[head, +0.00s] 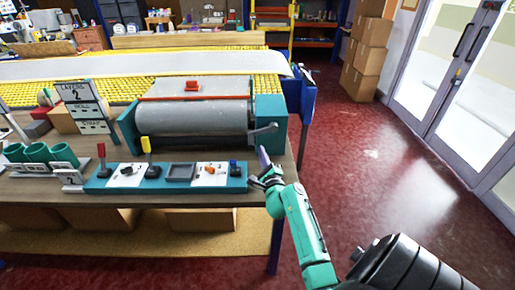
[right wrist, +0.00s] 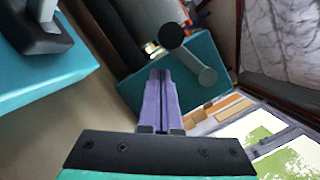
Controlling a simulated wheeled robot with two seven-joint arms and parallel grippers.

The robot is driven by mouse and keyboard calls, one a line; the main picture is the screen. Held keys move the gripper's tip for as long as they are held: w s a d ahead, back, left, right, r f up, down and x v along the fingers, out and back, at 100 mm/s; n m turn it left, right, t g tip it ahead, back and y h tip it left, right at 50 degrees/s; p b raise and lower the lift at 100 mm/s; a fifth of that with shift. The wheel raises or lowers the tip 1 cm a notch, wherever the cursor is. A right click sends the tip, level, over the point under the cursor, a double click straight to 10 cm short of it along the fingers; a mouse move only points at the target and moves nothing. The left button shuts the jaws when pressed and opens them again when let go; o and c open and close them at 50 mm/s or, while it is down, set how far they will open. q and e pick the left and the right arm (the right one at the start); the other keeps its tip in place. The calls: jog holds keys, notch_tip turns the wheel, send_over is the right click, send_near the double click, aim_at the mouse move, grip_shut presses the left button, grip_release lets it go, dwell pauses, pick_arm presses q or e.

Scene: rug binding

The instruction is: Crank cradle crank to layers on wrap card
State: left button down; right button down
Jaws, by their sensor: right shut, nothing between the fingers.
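The cradle is a grey roller (head: 190,117) between teal end blocks (head: 268,112) on the bench. Its grey crank (head: 263,129) sticks out at the right end block. The fingertips look close to the crank; contact cannot be told. My left gripper is out of view.
Teal cups (head: 50,154) stand at the left. A yellow-edged table with a pale sheet (head: 130,66) is behind. Open red floor (head: 370,150) lies to the right.

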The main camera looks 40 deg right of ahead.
jog(key=shift+w+a+r, duration=0.15)
jog(key=shift+a+r, duration=0.2)
jog(key=shift+r, duration=0.35)
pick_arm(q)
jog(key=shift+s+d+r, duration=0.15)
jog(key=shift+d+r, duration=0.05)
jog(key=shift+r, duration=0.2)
pick_arm(e)
jog(key=shift+w+a+r+m+h, duration=0.1)
jog(key=shift+a+r+m+h, duration=0.1)
jog(key=shift+r+m, duration=0.25)
jog(key=shift+w+a+r+m+h, duration=0.1)
jog(key=shift+a+r+m+h, duration=0.1)
jog(key=shift+r+m, duration=0.2)
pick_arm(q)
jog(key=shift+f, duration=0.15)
pick_arm(e)
jog(key=shift+f, duration=0.15)
